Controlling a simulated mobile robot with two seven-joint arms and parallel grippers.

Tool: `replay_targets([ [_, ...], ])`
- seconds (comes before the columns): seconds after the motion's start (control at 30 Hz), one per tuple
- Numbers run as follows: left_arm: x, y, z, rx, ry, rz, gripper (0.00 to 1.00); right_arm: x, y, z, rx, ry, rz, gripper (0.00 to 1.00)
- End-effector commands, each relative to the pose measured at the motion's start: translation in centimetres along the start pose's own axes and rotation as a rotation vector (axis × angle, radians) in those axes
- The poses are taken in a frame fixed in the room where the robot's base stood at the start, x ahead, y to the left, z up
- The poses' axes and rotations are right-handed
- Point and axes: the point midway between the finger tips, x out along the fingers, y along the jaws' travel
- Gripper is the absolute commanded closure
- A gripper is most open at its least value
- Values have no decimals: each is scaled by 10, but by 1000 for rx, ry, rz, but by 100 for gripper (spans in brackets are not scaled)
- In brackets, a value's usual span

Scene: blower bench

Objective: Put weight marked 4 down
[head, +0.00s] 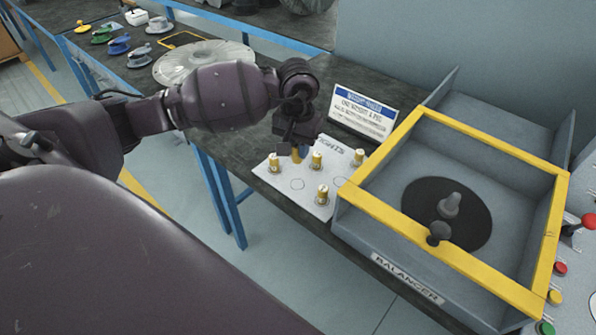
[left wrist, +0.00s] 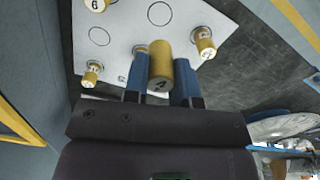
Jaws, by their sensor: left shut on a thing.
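My left gripper (head: 294,147) points down over the back edge of the white weights board (head: 312,204). In the left wrist view its blue fingers (left wrist: 160,82) are shut on a brass weight (left wrist: 161,62) marked 4. In the head view the held weight (head: 298,154) is mostly hidden by the gripper. Whether its base touches the board, I cannot tell. Other brass weights stand on the board: left (head: 274,163), middle (head: 316,160), right (head: 358,158) and front (head: 322,195). One weight (left wrist: 97,4) reads 6. Two printed circles are empty. My right gripper is out of view.
The grey balancer (head: 405,262) with a yellow-framed lid (head: 487,142) stands close to the board's right. A sign (head: 363,113) stands behind the board.

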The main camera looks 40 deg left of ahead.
Motion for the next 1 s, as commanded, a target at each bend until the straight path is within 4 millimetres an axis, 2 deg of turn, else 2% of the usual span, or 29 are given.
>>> replay_targets([
  [0.03, 13, 0, 1, -2, -5, 1, 96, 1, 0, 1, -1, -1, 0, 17],
  [0.2, 36, 0, 0, -1, -2, 1, 96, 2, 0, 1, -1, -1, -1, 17],
  [0.47, 50, 0, 0, -1, -1, 0, 96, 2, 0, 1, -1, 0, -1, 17],
  [0.7, 82, 0, 0, -2, -2, 0, 96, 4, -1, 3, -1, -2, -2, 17],
  [1.0, 85, 0, 0, 0, 1, -1, 96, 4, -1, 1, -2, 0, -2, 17],
])
